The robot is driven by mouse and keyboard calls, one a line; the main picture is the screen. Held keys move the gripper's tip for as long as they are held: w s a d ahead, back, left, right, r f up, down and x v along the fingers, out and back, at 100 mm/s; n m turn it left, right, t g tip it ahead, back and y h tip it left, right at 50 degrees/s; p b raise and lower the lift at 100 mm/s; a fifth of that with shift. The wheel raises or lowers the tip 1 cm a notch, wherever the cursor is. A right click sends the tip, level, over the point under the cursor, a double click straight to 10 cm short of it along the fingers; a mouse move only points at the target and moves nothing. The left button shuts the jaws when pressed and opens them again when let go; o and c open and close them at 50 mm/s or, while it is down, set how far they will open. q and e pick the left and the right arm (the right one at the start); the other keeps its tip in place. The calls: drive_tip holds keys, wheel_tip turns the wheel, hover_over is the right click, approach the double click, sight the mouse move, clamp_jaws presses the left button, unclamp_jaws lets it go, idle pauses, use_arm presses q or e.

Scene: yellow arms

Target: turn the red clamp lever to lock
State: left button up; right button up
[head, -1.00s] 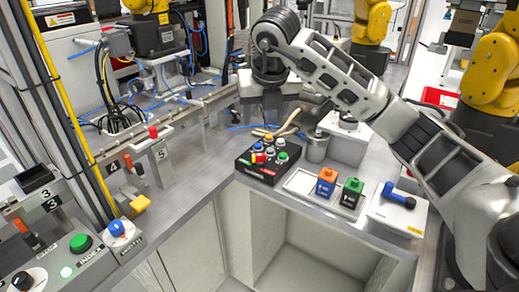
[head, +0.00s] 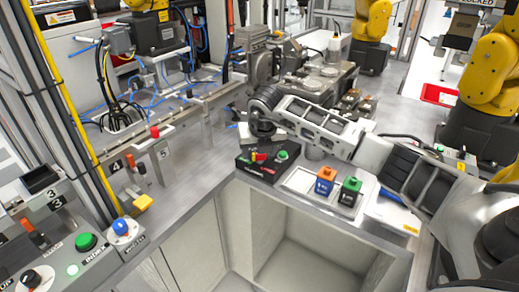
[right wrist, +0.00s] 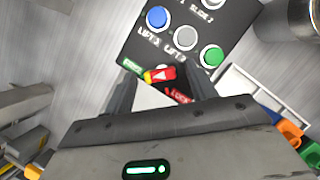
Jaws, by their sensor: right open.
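The red clamp lever (head: 260,157) is on the black control box (head: 245,165). In the right wrist view the lever (right wrist: 163,74) has a white triangle on it and a yellowish left end beside a green label (right wrist: 132,65); a red label (right wrist: 180,96) lies below right. My right gripper (head: 257,139) is over the back of the box, partly hiding its buttons. In the right wrist view its two fingers (right wrist: 160,82) are open, with the lever between them in the picture; I cannot tell whether they touch it. My left gripper is not in view.
A white tray holds an orange-topped blue block (head: 325,180) and a green-topped black block (head: 350,191), right of the box. Machine fixtures (head: 325,75) stand behind. A panel with green and blue buttons (head: 122,227) is at left. The front counter has an open recess (head: 310,250).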

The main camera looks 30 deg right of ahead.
drive_tip(key=c, duration=1)
